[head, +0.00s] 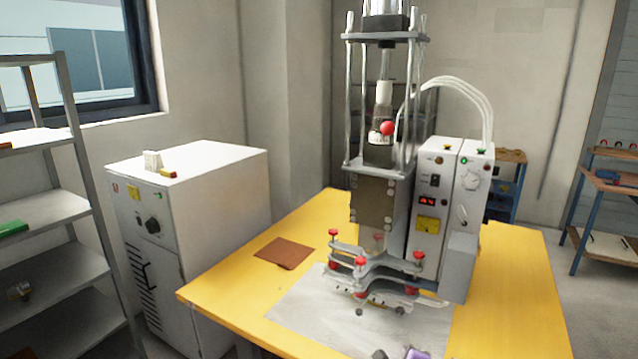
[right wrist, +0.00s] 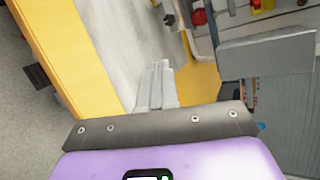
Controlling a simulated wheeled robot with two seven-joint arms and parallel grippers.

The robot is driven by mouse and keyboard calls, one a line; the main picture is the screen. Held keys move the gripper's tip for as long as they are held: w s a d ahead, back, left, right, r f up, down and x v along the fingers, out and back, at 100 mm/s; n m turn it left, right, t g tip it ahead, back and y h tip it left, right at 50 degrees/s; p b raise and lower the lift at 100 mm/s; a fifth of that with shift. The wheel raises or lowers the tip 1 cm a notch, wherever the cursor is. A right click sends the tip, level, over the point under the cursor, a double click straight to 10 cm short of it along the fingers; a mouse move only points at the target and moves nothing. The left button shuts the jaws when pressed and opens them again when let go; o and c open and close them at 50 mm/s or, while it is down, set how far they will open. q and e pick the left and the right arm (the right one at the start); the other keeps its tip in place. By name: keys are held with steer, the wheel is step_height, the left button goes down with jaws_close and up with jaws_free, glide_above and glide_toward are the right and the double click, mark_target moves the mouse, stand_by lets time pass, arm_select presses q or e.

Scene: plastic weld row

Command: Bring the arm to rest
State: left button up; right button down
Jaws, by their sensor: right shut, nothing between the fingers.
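My right gripper (right wrist: 163,66) shows in the right wrist view with its two grey fingers together and nothing between them. Its purple body fills the bottom of that view. In the head view a small purple part of my right arm shows at the bottom edge, in front of the welding machine (head: 376,203). The gripper looks apart from the machine, over or near the front of the yellow table (head: 510,290). My left gripper is in neither view.
The welding machine with red knobs and a control box (head: 427,213) stands on the table, on a grey sheet (head: 300,307). A brown piece (head: 284,253) lies left of it. A white cabinet (head: 190,200) and a shelf rack (head: 50,215) stand at the left.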

steer(key=s+a+f+n+g+y+p, duration=0.1)
steer(key=s+a+f+n+g, duration=0.1)
steer(key=s+f+n, duration=0.3)
steer(key=s+a+f+n+g+y, duration=0.1)
steer(key=s+f+n+g, duration=0.1)
steer(key=f, duration=0.5)
steer(key=s+a+f+n+g+y+p, duration=0.1)
steer(key=s+a+f+n+g, duration=0.1)
steer(key=s, duration=0.6)
steer(key=s+a+f+n+g+y+p, duration=0.1)
steer(key=s+a+f+n+g+y, duration=0.1)
steer(key=s+f+n, duration=0.5)
steer(key=s+a+f+n+g+y+p, duration=0.1)
steer(key=s+a+f+n+g, duration=0.3)
steer(key=s, duration=0.5)
steer(key=shift+s+a+f+n, duration=0.15)
steer(key=shift+s+a+n, duration=0.2)
steer(key=shift+a+n, duration=0.15)
